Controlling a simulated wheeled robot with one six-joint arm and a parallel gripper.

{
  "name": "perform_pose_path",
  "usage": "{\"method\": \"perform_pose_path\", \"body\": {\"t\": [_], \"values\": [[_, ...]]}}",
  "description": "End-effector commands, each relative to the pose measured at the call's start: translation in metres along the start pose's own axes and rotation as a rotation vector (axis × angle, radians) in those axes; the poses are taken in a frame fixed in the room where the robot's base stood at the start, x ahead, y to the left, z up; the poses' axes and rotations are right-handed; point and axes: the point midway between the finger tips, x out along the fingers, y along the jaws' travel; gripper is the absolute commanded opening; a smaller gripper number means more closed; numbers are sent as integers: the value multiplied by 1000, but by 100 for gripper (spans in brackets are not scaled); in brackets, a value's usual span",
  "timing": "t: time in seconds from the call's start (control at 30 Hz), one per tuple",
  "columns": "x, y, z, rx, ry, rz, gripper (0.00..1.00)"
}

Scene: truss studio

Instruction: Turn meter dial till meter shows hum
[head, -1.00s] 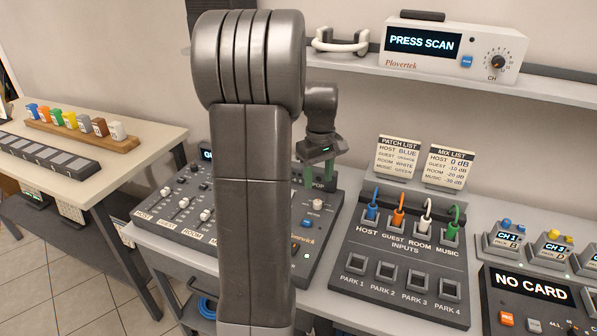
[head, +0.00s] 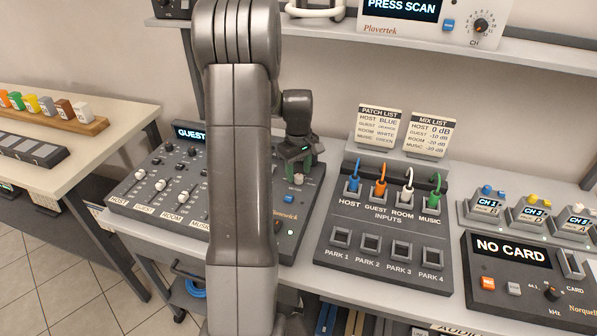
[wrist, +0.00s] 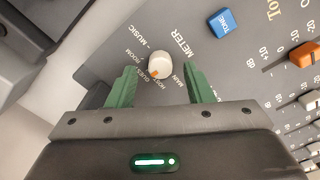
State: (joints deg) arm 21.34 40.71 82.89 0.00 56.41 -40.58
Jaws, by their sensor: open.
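The meter dial (wrist: 159,63) is a white knob with an orange mark, on the dark mixer panel (wrist: 105,40). Its mark points to the lower left in the wrist view, near the GUEST and HOST labels. The mixer's meter display (head: 190,134) reads GUEST, its right part hidden behind my arm. My gripper (wrist: 160,72) is open, with one green finger on each side of the dial and a gap on both sides. In the head view, my gripper (head: 302,167) is at the dial (head: 298,180), pointing down.
A blue TONE button (wrist: 226,22) sits near the dial, and faders (wrist: 305,54) lie to the right in the wrist view. The patch panel (head: 335,262) with several coloured plugs stands right of the mixer. A shelf with a PRESS SCAN unit (head: 378,28) is above.

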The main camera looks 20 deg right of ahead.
Motion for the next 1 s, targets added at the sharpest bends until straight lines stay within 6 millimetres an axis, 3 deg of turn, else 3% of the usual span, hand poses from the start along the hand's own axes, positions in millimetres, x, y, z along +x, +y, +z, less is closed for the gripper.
{"method": "perform_pose_path", "body": {"t": [0.13,0.43,0.67,1.0], "values": [[11,0,0,0,-1,-1,47],[13,0,0,0,0,0,47],[13,0,0,0,0,0,4],[13,0,0,42,0,0,2]]}}
